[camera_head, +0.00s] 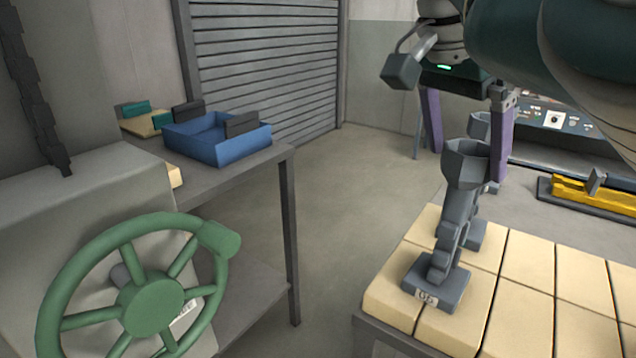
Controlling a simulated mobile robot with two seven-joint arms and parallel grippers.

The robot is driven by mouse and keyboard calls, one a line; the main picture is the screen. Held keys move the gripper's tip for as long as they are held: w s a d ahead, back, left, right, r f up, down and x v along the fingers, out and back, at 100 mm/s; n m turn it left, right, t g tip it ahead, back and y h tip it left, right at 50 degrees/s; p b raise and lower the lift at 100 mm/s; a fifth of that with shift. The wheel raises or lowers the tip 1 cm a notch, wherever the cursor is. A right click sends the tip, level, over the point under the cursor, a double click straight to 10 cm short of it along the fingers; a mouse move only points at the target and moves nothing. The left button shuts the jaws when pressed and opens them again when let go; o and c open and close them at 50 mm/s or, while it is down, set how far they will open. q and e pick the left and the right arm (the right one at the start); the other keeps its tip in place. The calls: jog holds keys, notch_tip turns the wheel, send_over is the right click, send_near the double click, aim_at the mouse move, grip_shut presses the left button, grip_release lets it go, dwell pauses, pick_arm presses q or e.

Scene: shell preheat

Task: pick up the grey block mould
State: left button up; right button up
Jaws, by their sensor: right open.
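I cannot tell from shape alone which one is the block mould. My right gripper (468,165) comes down from the upper right. Its two purple fingers are spread apart, one to each side of the front mould's cup in the picture. Whether they surround it in depth is unclear. My left gripper is out of view.
The cream-tiled table (530,300) has bare tiles to the right. A yellow bar tool (590,197) lies in a dark tray behind it, before a control panel (550,118). A green handwheel (152,302) and a side table with a blue bin (215,142) stand left.

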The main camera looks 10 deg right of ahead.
aim_at(452, 226)
jog(key=x, duration=0.2)
jog(key=p+x, duration=0.1)
jog(key=x, duration=0.1)
jog(key=shift+s+d, duration=0.15)
jog(key=shift+s, duration=0.1)
jog(key=shift+w+d+f, duration=0.1)
jog(key=shift+d+f, duration=0.1)
jog(key=shift+f, duration=0.25)
grip_shut()
jog(key=shift+r, duration=0.1)
